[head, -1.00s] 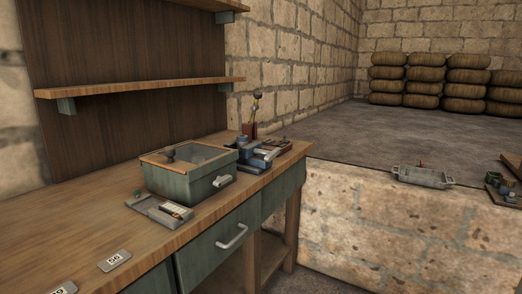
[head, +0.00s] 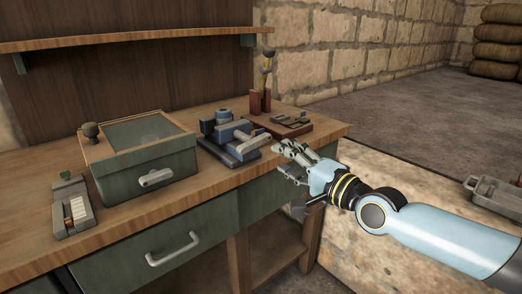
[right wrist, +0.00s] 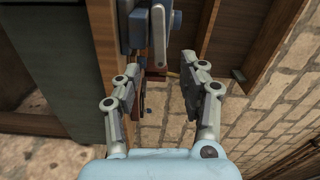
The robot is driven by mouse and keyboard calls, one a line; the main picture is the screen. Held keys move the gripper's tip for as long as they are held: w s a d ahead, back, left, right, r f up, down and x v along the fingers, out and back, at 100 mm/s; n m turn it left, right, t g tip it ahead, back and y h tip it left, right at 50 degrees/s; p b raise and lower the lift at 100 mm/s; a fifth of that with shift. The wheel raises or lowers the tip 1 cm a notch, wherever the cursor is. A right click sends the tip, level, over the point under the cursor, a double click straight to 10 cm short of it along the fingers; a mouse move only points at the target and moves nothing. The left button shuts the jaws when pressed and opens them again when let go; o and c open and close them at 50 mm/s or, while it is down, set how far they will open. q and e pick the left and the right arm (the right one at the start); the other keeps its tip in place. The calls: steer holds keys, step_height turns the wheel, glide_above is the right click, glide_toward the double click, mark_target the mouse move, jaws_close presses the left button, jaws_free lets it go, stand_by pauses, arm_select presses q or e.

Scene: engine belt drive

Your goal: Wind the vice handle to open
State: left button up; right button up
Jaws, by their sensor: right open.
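The blue vice (head: 222,132) stands on the workbench, near the front edge towards its right end. Its grey handle bar (head: 250,144) slants across its front. My right gripper (head: 283,158) is open and empty, just right of the handle and in front of the bench edge, apart from it. In the right wrist view the vice (right wrist: 136,25) is at the top. The pale handle (right wrist: 158,35) hangs beyond the gap between the open fingers (right wrist: 163,78), not between them. My left gripper is not in view.
A green box with a glazed lid (head: 150,160) stands left of the vice. A reddish stand (head: 262,98) and flat tray (head: 290,124) are behind and right of the vice. The bench's wooden front edge (head: 170,208) is close to the gripper.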

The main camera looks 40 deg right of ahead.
mark_target(257, 145)
steer(key=w+b, duration=0.1)
steer(key=w, duration=0.1)
steer(key=w+b, duration=0.1)
steer(key=w, duration=0.2)
steer(key=w+b, duration=0.1)
steer(key=w, duration=0.2)
steer(key=shift+a+f, duration=0.25)
steer(key=shift+a, duration=0.15)
steer(key=shift+w+a+r+b, duration=0.1)
steer(key=shift+w+r+b, duration=0.05)
steer(key=shift+w+b, duration=0.3)
jaws_close()
